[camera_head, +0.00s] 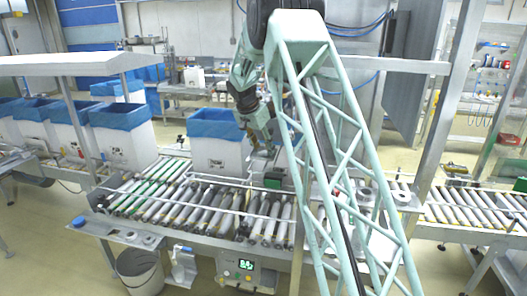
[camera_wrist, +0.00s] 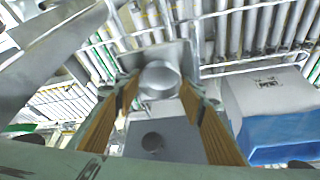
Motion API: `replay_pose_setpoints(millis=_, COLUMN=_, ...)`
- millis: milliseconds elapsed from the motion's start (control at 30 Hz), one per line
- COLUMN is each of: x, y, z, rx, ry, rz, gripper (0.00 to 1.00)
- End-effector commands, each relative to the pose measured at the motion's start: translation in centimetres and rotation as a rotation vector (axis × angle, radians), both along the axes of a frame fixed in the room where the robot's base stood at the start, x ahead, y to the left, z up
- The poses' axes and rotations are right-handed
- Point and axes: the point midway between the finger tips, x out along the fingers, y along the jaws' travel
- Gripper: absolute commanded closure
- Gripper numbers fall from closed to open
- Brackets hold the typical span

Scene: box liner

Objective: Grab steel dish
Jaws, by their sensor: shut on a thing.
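The steel dish (camera_wrist: 160,76) shows in the wrist view as a round, shiny grey thing between the tips of my gripper's two orange-brown fingers. My gripper (camera_wrist: 158,90) is shut on it. In the head view my gripper (camera_head: 263,145) points down beside the right side of the blue-lined white box on the conveyor. The dish cannot be made out there. Behind the dish in the wrist view is a flat grey surface, and I cannot tell whether the dish touches it.
The blue-lined white box (camera_head: 216,153) stands on the roller conveyor (camera_head: 160,198), close to my gripper. It also shows in the wrist view (camera_wrist: 270,105). More lined boxes (camera_head: 122,135) stand at the left. A green-topped device (camera_head: 273,180) sits right of the near box. A bucket (camera_head: 145,270) stands below.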

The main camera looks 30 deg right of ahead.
Motion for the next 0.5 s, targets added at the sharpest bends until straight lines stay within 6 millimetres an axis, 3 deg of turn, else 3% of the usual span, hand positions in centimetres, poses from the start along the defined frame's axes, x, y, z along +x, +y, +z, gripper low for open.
replay_pose_setpoints(millis=500, x=0.1, y=0.0, z=2.7, rx=-0.001, ry=-0.002, rz=-0.001, gripper=0.73)
